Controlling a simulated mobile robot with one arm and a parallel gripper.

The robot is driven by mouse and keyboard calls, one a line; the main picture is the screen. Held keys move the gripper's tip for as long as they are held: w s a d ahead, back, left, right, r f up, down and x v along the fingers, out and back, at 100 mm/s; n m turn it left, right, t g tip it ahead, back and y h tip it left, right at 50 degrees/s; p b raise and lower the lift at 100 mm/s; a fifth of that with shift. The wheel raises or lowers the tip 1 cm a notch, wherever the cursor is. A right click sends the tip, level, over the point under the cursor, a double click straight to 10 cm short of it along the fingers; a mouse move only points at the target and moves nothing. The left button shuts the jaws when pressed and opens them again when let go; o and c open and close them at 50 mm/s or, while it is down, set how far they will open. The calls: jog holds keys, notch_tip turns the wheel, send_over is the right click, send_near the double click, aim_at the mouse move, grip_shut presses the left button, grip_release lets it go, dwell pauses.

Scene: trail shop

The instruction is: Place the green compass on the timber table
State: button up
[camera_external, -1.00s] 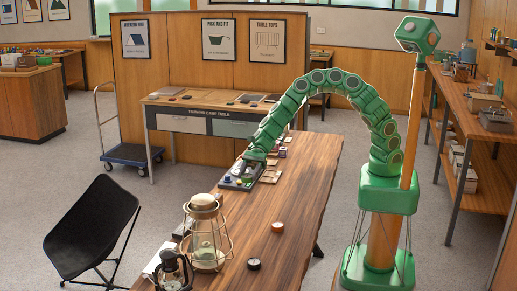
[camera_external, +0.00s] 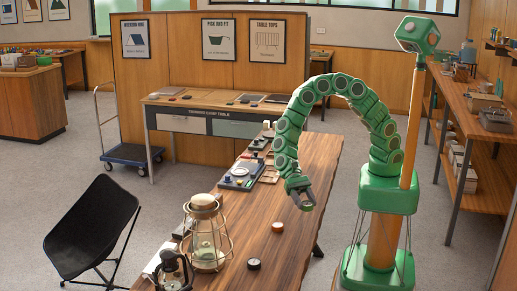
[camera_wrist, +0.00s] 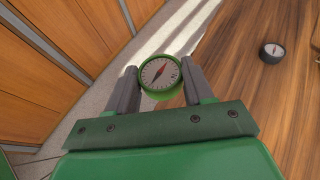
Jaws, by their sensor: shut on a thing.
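The green compass (camera_wrist: 160,91) has a green rim, a white dial and a red needle. It sits between the two fingers of my gripper (camera_wrist: 160,82) in the wrist view, and the gripper is shut on it. In the external view my gripper (camera_external: 302,198) hangs above the right part of the timber table (camera_external: 245,222), pointing down. The compass cannot be made out clearly there. The timber table is a long brown wooden top, also visible in the wrist view (camera_wrist: 240,80).
A dark round disc (camera_external: 254,264) and an orange-brown one (camera_external: 278,227) lie on the table. A grey tray (camera_external: 240,176) holds small items at the left edge.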

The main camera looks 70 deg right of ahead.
send_over(277, 248)
jog(key=s+d, duration=0.3)
jog(key=d, duration=0.1)
notch_tip(277, 248, down, 4)
jog(key=f, duration=0.1)
jog(key=w+a+f, duration=0.2)
jog(key=shift+a+f, duration=0.15)
jog(key=shift+f, duration=0.15)
jog(key=shift+w+a+f, duration=0.3)
jog(key=shift+a+f, duration=0.2)
jog(key=shift+f, duration=0.2)
jog(key=shift+w+a+f, duration=0.2)
jog(key=shift+a+f, duration=0.15)
jog(key=shift+f, duration=1.4)
jog(key=shift+f, duration=0.2)
jog(key=o, duration=1)
